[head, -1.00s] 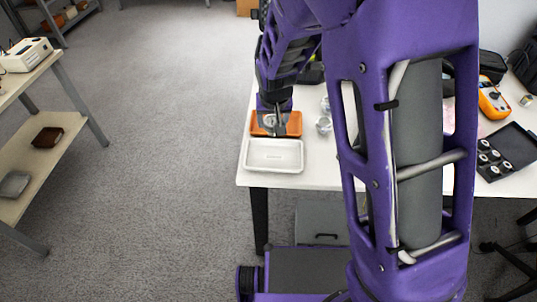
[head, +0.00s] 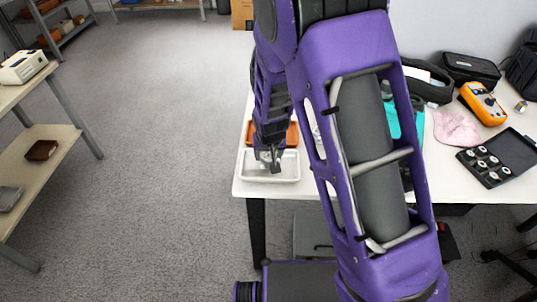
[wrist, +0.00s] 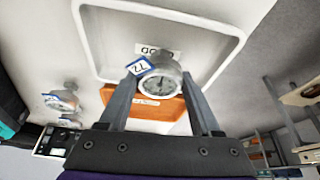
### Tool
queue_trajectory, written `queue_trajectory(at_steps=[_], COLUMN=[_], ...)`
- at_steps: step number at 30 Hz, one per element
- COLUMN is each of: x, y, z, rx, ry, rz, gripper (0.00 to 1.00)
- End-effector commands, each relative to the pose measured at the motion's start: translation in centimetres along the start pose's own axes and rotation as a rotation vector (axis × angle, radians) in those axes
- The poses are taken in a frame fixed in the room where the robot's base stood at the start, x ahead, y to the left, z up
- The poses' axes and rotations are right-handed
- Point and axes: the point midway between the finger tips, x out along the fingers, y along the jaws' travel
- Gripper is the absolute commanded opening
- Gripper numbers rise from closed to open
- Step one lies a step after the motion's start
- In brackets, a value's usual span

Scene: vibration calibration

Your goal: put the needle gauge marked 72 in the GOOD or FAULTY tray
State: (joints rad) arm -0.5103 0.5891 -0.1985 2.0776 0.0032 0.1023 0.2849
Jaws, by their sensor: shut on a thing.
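The needle gauge marked 72 (wrist: 160,84) has a round white dial and a blue-edged tag. My gripper (wrist: 158,78) is shut on it, with a finger on each side. The white tray (wrist: 222,62) bears a label reading GOOD, partly covered by the gauge. It also shows in the head view (head: 292,178), with my gripper (head: 268,160) over its left part. The orange tray (wrist: 171,106) lies beside the white one, and shows behind it in the head view (head: 292,134). Its label is too small to read. The gauge's gap above the tray cannot be told.
Other gauges with a blue-edged tag (wrist: 60,101) stand on the table to the left in the wrist view. In the head view, a black case of round parts (head: 490,160), an orange meter (head: 483,102) and a pink cloth (head: 456,128) lie at the right.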

Motion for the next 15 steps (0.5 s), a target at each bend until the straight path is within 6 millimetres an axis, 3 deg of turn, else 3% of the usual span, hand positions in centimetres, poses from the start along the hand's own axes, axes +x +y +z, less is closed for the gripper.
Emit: queue_trajectory(at_steps=[1, 2, 3, 7, 15], x=[0.32, 0.3, 0.19, 0.19, 0.12], y=[0.0, 0.0, 0.01, 0.01, 0.01], z=[0.11, 0.12, 0.07, 0.08, 0.05], rx=[0.0, 0.0, 0.0, 0.0, 0.0], ry=[0.001, 0.0, 0.0, 0.0, 0.0], rz=[0.0, 0.0, 0.0, 0.0, 0.0], gripper=[0.0, 0.67, 0.74, 0.95, 0.95])
